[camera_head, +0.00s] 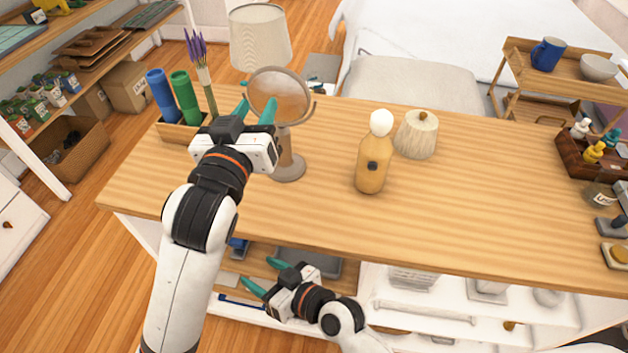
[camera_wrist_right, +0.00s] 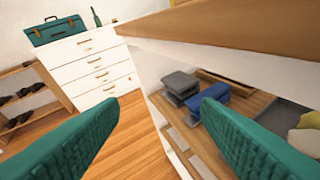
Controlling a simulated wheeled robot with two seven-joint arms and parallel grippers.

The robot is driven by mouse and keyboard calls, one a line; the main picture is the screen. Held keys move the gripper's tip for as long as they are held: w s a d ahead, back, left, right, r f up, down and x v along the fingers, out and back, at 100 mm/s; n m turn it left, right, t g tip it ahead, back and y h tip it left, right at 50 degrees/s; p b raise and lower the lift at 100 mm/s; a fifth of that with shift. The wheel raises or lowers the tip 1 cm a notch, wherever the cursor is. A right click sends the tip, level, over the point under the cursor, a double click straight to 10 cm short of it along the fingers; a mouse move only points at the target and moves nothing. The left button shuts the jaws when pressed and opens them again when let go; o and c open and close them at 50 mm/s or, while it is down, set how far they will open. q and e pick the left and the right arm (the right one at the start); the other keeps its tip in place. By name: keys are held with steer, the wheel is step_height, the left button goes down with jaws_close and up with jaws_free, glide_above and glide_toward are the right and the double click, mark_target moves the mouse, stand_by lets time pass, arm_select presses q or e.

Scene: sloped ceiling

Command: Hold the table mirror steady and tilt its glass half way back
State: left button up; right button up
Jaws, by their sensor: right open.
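The table mirror (camera_head: 281,94) stands upright near the left end of the wooden table, with a round glass in a frame on a stem and a round base (camera_head: 288,168). My left gripper (camera_head: 254,106) is at the glass's left edge, its green fingers apart. The right finger overlaps the glass in the picture; whether it touches the rim, I cannot tell. My right gripper (camera_head: 266,275) is low in front of the table's front edge, well below the mirror, open and empty. Its two fingers also show apart in the right wrist view (camera_wrist_right: 165,135).
A lamp (camera_head: 260,38) stands behind the mirror; a holder with blue and green tubes (camera_head: 185,98) is at its left. The table's middle right is clear. The table edge (camera_wrist_right: 240,35) overhangs shelves.

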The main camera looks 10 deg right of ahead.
step_height(320, 180, up, 9)
steer(key=a+n+y, duration=0.1)
steer(key=y, duration=0.1)
steer(key=m+t+h, duration=0.3)
steer(key=t+h, duration=0.1)
steer(key=t, duration=0.2)
glide_toward(288, 152)
steer(key=shift+a+f, duration=0.1)
steer(key=shift+a, duration=0.1)
steer(key=x, duration=1.1)
steer(key=shift+w, duration=0.4)
steer(key=shift+c, duration=0.5)
jaws_close()
